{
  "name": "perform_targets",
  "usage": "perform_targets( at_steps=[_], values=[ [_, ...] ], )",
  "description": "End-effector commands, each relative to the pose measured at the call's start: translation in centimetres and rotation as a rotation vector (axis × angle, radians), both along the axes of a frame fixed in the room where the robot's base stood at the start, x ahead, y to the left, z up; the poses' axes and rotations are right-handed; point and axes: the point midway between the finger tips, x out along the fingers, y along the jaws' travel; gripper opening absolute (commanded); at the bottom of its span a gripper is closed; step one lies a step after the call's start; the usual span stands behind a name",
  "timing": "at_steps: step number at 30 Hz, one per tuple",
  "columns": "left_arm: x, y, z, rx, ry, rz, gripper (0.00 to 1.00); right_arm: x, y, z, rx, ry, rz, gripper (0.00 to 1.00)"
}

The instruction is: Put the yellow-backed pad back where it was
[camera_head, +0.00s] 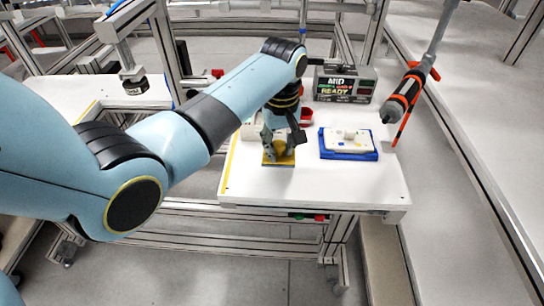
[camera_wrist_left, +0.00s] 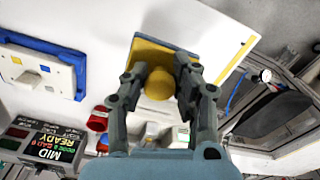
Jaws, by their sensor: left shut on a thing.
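The yellow-backed pad (camera_head: 279,159) is over the left front part of the white table, below my left gripper (camera_head: 281,140). In the left wrist view the pad (camera_wrist_left: 152,50) shows its flat yellow back with a thin blue edge and a round yellow knob (camera_wrist_left: 161,84). The fingers of my left gripper (camera_wrist_left: 161,80) are shut on the knob from both sides. I cannot tell whether the pad touches the table or hangs just above it. Its underside is hidden. My right gripper is not in view.
A white part in a blue tray (camera_head: 348,156) lies right of the pad. A display box reading MID READY (camera_head: 344,88) and a red bin (camera_head: 306,116) stand behind. The table's front (camera_head: 310,190) is clear.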

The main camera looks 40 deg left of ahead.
Motion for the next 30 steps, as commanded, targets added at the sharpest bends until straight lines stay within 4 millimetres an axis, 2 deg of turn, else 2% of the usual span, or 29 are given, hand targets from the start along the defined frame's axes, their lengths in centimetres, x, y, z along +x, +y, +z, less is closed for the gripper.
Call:
perform_targets(
  at_steps=[1, 6, 8, 16, 27, 28, 30],
  values=[
    [0.2, 1.1, -0.5, 0.002, 0.002, 0.003, 0.0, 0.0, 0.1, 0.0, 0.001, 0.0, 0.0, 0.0],
    [0.7, 2.8, -1.7, -0.001, 0.001, 0.0, 0.0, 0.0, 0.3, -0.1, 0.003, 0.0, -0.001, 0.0],
    [0.8, 2.9, -2.1, -0.001, 0.0, 0.0, 0.0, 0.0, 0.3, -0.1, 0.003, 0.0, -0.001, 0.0],
    [0.8, 2.9, -5.7, -0.002, 0.001, 0.0, 0.0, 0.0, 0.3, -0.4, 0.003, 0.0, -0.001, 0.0],
    [0.7, 2.9, -6.2, -0.001, 0.0, 0.0, 0.0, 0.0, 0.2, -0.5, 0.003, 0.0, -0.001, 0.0],
    [0.7, 2.9, -6.1, -0.001, 0.0, -0.001, 0.3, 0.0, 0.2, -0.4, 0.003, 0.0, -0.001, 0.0],
    [0.7, 2.9, -6.1, -0.001, 0.0, -0.001, 0.4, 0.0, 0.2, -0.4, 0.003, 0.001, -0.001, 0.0]
  ],
)
